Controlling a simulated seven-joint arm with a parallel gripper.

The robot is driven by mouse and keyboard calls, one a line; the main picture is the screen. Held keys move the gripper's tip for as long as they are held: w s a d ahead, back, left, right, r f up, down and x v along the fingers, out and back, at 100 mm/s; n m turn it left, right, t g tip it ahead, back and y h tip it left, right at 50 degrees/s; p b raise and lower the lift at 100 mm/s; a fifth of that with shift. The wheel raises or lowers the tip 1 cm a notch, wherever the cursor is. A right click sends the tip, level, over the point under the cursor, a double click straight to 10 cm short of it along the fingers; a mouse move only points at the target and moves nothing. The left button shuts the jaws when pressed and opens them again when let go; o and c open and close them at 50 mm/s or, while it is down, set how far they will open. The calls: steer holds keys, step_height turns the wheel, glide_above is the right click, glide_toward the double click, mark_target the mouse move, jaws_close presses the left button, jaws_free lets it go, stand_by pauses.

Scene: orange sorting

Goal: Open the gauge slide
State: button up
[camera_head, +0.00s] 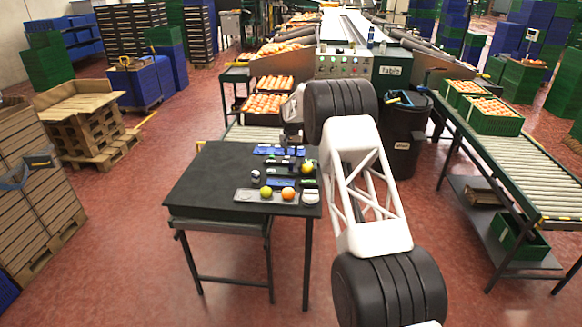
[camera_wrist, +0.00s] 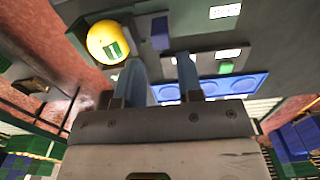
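My gripper (camera_wrist: 160,75) shows two blue fingers standing apart in the wrist view, with nothing held between them. In the head view its end (camera_head: 292,138) is over the back right part of the dark table. A blue plate with round recesses (camera_wrist: 220,86) lies beyond the right finger in the wrist view; it also shows at the table's back in the head view (camera_head: 268,150). It may be part of the gauge, but I cannot tell which piece is the slide. A small dark blue block (camera_wrist: 160,33) sits on a grey surface above the fingertips in the wrist view.
A yellow fruit with a green label (camera_wrist: 103,42) is left of the fingers. On the table (camera_head: 205,180), a grey tray (camera_head: 244,195) holds a yellow-green fruit (camera_head: 266,192) and an orange (camera_head: 288,194). Small items crowd its right side; its left side is clear.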

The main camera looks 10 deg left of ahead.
mark_target(291, 162)
stand_by(0.4)
steer(key=shift+f, duration=3.85)
jaws_close()
